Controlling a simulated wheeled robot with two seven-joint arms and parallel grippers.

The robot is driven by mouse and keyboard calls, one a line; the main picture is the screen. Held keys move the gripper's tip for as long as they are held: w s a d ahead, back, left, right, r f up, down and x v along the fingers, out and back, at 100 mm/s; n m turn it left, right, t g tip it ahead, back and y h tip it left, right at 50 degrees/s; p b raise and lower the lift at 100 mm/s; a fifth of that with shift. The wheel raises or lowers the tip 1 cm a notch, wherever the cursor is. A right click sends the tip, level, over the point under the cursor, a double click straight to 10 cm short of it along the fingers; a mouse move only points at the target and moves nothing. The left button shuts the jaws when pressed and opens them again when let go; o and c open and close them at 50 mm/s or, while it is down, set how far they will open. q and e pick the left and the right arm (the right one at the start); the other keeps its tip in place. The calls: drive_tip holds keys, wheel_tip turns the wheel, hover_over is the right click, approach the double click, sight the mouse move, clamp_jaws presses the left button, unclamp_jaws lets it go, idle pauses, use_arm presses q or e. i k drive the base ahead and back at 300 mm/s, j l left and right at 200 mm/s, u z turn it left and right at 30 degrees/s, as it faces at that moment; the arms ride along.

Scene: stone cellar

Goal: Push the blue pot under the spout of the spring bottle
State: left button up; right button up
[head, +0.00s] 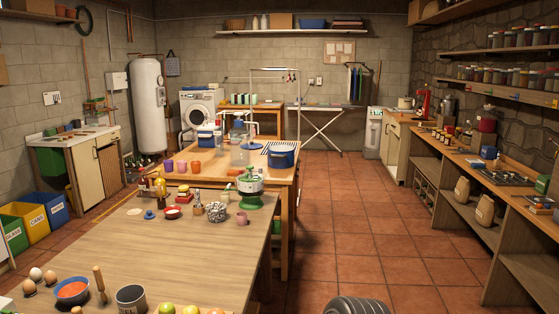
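A blue pot (282,157) stands upright at the right end of the middle wooden table (222,178). A clear, large bottle (239,152) stands on the same table to the left of the pot, with a visible gap between them; I take it for the spring bottle. Its spout is too small to make out. A striped grey-blue mat or rack (268,147) lies by the pot's back left side. Neither of my grippers is in view.
A near table (190,250) holds a green-and-white device (250,187), cups, eggs and bowls. Several coloured cups and a blue-and-white container (207,136) stand left of the bottle. The tiled floor (345,220) between the tables and the right counter (470,165) is mostly clear.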

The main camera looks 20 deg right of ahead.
sight(280, 156)
drive_tip(key=z, duration=1.45)
drive_tip(key=i, duration=5.65)
drive_tip(key=u, duration=2.65)
drive_tip(key=i+u, duration=0.2)
drive_tip(key=k+l, duration=0.05)
drive_tip(key=k, duration=0.05)
